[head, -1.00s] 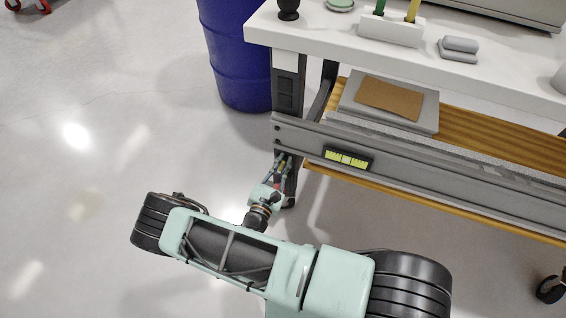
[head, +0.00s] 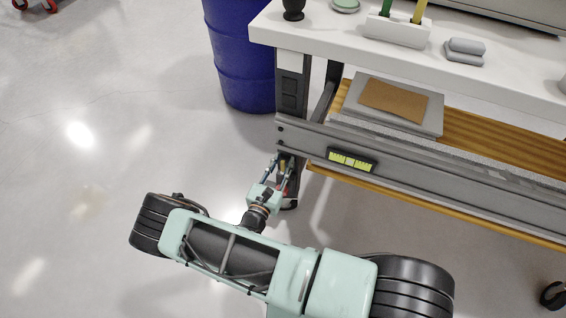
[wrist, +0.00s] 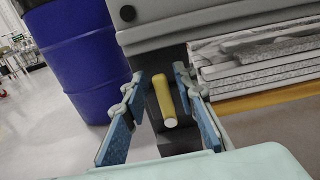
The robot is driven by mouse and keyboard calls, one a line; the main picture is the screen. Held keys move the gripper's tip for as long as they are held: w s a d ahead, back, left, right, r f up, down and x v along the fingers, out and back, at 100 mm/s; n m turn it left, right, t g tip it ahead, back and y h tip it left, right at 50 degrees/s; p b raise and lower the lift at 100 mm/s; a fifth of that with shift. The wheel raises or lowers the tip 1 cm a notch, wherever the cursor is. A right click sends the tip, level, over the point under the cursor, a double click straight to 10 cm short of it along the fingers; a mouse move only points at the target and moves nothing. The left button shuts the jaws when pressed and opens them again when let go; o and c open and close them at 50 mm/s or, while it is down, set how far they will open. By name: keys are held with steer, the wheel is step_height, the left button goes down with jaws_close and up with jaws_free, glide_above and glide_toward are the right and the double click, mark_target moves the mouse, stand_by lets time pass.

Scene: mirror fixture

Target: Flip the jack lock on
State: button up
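The jack lock appears to be the yellow bar-shaped handle (wrist: 163,98) on the dark bench leg, below the grey rail, in the wrist view. Its rounded end points toward the camera. My gripper (wrist: 160,78) is open, with one blue-padded finger on each side of the handle. Gaps show on both sides; I cannot tell how deep the handle sits between the fingers. In the head view my gripper (head: 284,166) is at the bench's left leg, and the handle is small and partly hidden between the fingers.
The grey rail (head: 420,178) with a yellow-green level (head: 351,160) runs just above my gripper. A blue drum (head: 240,60) stands behind and left of the bench (head: 345,45). A wooden shelf (head: 480,142) holds flat boards.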

steer(key=v, duration=1.2)
steer(key=shift+r, duration=0.1)
stand_by(0.4)
